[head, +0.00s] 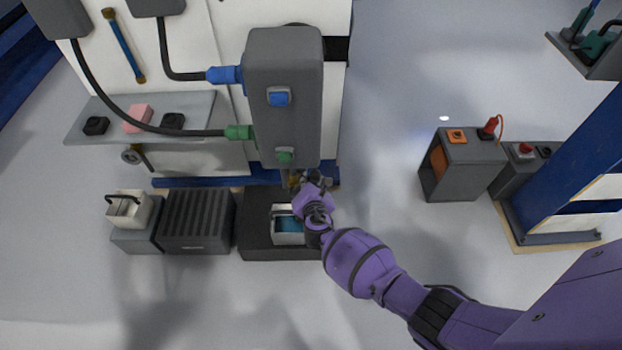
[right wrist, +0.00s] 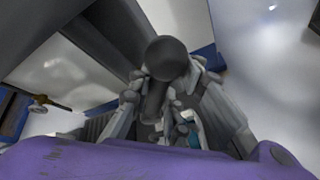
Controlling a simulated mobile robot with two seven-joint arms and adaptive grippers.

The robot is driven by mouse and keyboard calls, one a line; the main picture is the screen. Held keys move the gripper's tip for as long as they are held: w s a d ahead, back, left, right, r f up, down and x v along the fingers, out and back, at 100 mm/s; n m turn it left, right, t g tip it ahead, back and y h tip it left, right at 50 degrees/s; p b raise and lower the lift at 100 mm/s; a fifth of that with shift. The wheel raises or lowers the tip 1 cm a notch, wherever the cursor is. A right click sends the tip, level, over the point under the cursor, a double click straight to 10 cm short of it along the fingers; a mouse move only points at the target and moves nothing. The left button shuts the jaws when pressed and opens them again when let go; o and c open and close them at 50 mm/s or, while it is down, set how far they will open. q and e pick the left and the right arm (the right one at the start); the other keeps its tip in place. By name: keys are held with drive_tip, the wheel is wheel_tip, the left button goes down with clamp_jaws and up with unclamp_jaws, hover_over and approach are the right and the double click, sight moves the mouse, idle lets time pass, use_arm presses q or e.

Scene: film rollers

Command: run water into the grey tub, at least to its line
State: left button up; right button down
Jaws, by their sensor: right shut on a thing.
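A small grey tub (head: 288,239) stands on a black base below the tall grey dispenser box (head: 284,60). Blue water shows inside the tub; my right arm hides part of the area at its right. I cannot make out its line. A brass-coloured spout (head: 293,181) shows under the box, above the tub's back edge. My right gripper (head: 313,182) is beside the spout, under the box. In the right wrist view it is shut on a dark round-ended lever (right wrist: 167,60), which stands between its fingers. My left gripper is out of view.
Left of the black base (head: 258,247) are a ribbed grey box (head: 197,222) and a pale container with a handle (head: 129,208). A shelf (head: 195,108) holds small blocks. Dark grey boxes (head: 462,175) stand at the right; the floor between is clear.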

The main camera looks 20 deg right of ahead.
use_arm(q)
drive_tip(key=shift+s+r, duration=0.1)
use_arm(e)
drive_tip(key=shift+s+f, duration=0.15)
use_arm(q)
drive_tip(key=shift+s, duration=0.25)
use_arm(e)
drive_tip(key=shift+f, duration=0.1)
drive_tip(key=shift+d, duration=0.1)
drive_tip(key=c, duration=1.7)
unclamp_jaws()
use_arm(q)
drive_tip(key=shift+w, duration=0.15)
use_arm(e)
drive_tip(key=shift+r, duration=0.2)
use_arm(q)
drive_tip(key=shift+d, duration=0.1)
use_arm(e)
drive_tip(key=v, duration=1.2)
drive_tip(key=shift+a, duration=0.25)
